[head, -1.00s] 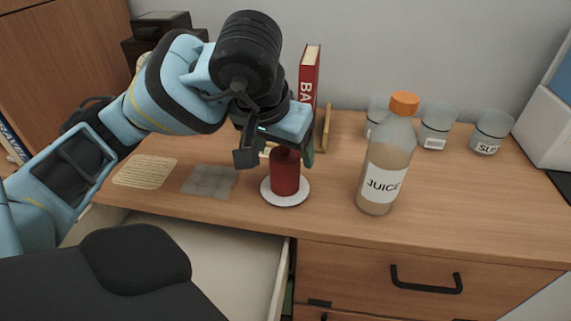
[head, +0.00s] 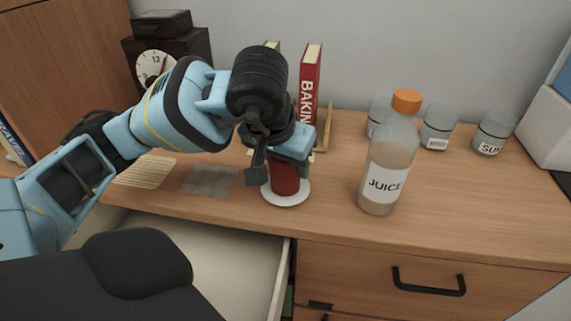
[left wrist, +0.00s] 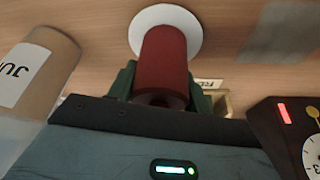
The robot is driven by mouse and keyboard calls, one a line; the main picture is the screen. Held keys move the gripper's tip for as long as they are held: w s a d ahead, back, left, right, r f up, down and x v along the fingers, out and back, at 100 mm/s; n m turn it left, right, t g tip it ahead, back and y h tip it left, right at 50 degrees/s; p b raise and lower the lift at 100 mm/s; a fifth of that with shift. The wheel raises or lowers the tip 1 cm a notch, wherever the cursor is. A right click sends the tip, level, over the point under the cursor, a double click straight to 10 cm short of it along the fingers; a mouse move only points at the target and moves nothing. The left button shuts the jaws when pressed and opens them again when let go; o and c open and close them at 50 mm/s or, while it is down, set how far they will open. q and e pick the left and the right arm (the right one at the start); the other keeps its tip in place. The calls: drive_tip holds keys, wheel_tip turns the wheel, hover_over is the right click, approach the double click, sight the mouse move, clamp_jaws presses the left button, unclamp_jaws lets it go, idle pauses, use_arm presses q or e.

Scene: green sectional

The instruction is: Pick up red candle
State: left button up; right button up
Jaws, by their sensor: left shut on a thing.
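The red candle (head: 285,180) stands upright on a round white plate (head: 284,199) on the wooden dresser top. In the left wrist view the candle (left wrist: 164,62) shows between the green fingers, with the white plate (left wrist: 165,18) at its base. My left gripper (head: 279,172) has come down around the candle from above and is shut on it. The candle's upper part is hidden by the gripper in the head view. The candle still appears to touch the plate. My right gripper is not in view.
A juice bottle (head: 388,158) with an orange cap stands just right of the candle. Glass jars (head: 437,127) line the wall behind it. Books (head: 310,85) and a clock (head: 155,68) stand behind my arm. An open drawer (head: 225,255) lies below the front edge.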

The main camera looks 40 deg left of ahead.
use_arm(q)
drive_tip(key=c, duration=0.3)
drive_tip(key=shift+r, duration=0.1)
